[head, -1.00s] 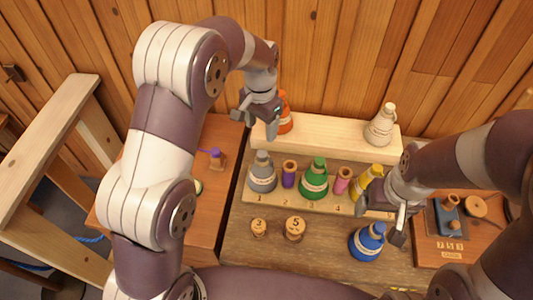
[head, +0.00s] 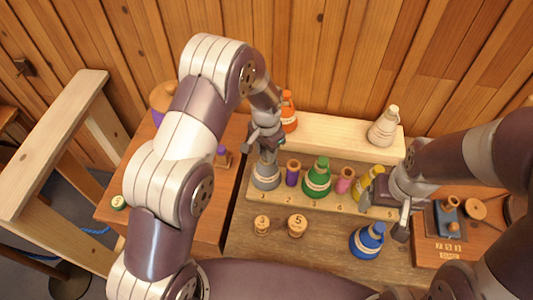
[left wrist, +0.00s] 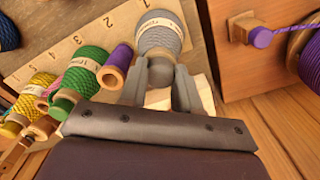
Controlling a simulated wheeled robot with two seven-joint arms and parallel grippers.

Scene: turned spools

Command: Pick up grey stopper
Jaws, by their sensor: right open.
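The grey stopper (left wrist: 161,72) sits on top of the grey thread-wound bottle (left wrist: 159,34), which stands upright at the shelf's place 1. In the head view this bottle (head: 266,178) shows below my left gripper, which hides its top. My left gripper (head: 266,150) points down over the bottle. In the left wrist view its fingers (left wrist: 160,80) are apart, one on each side of the stopper; whether they touch it is hard to tell. My right gripper (head: 402,218) is open and empty, near the blue bottle.
A purple spool (head: 292,173), green bottle (head: 317,180), pink spool (head: 345,180) and yellow bottle (head: 370,182) stand in the same row. A blue bottle (head: 366,242) stands in front. Orange (head: 288,115) and cream (head: 384,127) bottles stand on the back ledge.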

